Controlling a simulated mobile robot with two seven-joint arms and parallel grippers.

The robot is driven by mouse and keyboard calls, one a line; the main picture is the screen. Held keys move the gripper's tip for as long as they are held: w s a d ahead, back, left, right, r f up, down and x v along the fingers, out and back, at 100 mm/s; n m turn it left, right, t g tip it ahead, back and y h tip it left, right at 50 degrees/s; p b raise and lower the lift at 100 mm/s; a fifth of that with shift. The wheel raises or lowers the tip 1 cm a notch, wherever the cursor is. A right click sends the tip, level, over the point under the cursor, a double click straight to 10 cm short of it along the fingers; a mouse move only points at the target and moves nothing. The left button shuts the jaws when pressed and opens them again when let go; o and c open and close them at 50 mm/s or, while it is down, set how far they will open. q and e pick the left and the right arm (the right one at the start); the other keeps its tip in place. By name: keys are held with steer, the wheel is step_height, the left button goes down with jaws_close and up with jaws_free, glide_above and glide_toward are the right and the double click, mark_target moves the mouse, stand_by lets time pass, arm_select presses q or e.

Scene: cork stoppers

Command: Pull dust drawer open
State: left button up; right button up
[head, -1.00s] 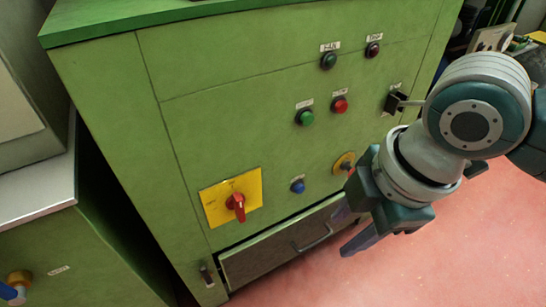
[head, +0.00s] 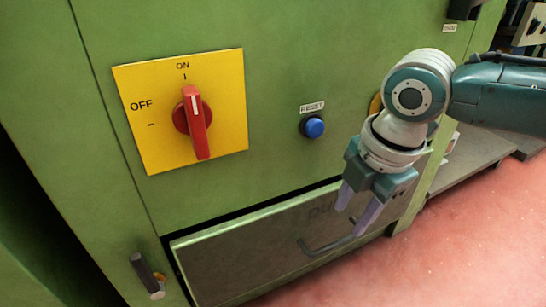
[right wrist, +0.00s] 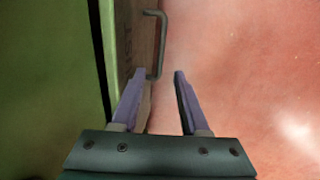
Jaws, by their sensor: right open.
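The dust drawer (head: 250,252) is a grey-brown front low in the green cabinet, with a dark gap along its top edge. Its bent bar handle (head: 325,247) sticks out from the front; in the right wrist view the handle (right wrist: 161,45) lies ahead of the fingertips. My right gripper (head: 357,222) is open, with purple fingers pointing down near the right end of the handle. In the right wrist view my right gripper (right wrist: 158,82) has nothing between its fingers. The handle looks just beyond them. My left gripper is not in view.
Above the drawer are a yellow plate with a red rotary switch (head: 194,122) and a blue RESET button (head: 313,127). A dark latch (head: 146,272) sits left of the drawer. The reddish floor (head: 440,245) in front is clear.

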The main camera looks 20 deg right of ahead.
mark_target(335, 243)
steer(key=f+b, duration=0.2)
steer(key=w+f+b, duration=0.1)
steer(key=f+b, duration=0.1)
steer(key=f, duration=0.1)
steer(key=f+b, duration=0.3)
steer(key=shift+w+a+f, duration=0.1)
steer(key=shift+w+f, duration=0.1)
steer(key=shift+w, duration=0.05)
steer(key=shift+c, duration=0.2)
steer(key=c, duration=0.3)
jaws_close()
stand_by(0.5)
